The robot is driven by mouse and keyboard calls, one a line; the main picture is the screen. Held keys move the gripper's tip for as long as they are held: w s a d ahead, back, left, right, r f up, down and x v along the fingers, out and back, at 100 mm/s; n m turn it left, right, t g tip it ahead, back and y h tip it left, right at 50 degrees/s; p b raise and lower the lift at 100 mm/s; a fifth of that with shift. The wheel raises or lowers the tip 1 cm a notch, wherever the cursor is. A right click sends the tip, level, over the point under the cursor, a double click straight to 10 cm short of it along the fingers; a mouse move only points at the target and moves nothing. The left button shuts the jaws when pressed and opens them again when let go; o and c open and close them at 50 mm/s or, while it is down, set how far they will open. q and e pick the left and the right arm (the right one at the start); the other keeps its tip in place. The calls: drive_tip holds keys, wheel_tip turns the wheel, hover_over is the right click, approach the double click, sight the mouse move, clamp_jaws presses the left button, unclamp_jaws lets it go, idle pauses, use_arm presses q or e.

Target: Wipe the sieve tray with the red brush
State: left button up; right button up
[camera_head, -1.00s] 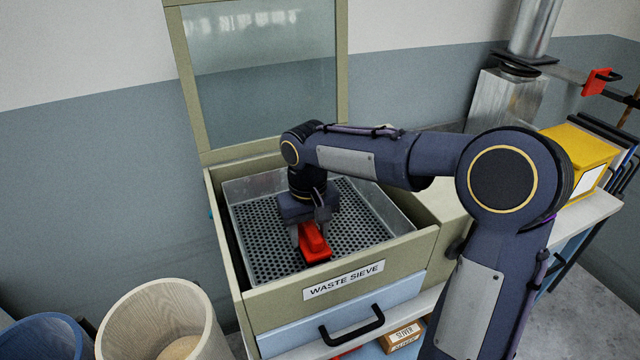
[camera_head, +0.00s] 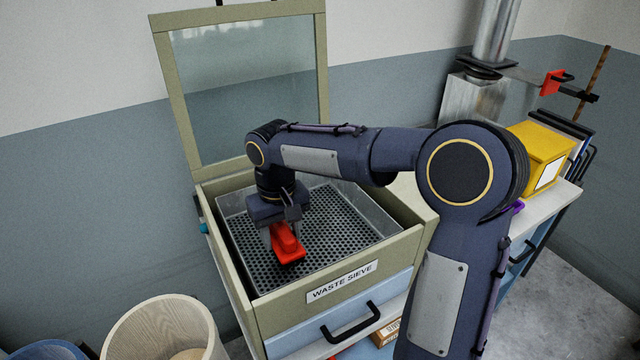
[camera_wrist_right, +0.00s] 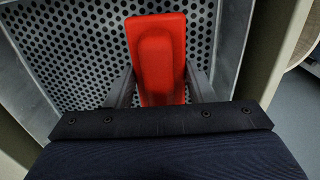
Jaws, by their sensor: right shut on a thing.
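The sieve tray (camera_head: 333,231) is a perforated metal tray with grey walls, set inside the olive box labelled WASTE SIEVE. My right gripper (camera_head: 284,236) is over the left part of the tray, pointing down, and is shut on the red brush (camera_head: 289,249). The brush lies low at the perforated surface; whether its underside touches is hidden. In the right wrist view the brush (camera_wrist_right: 157,58) sits between the two fingers (camera_wrist_right: 160,88), close to the tray's side wall. The perforated floor (camera_wrist_right: 75,45) looks bare. My left gripper is not in view.
The box's glazed lid (camera_head: 250,90) stands open behind the tray. A blue drawer with a black handle (camera_head: 351,325) is below. A wooden bin (camera_head: 165,325) stands at front left. A yellow box (camera_head: 540,155) sits on the bench at right.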

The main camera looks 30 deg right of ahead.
sight(281, 225)
drive_tip(key=shift+r+p, duration=1.2)
drive_tip(key=shift+r, duration=0.6)
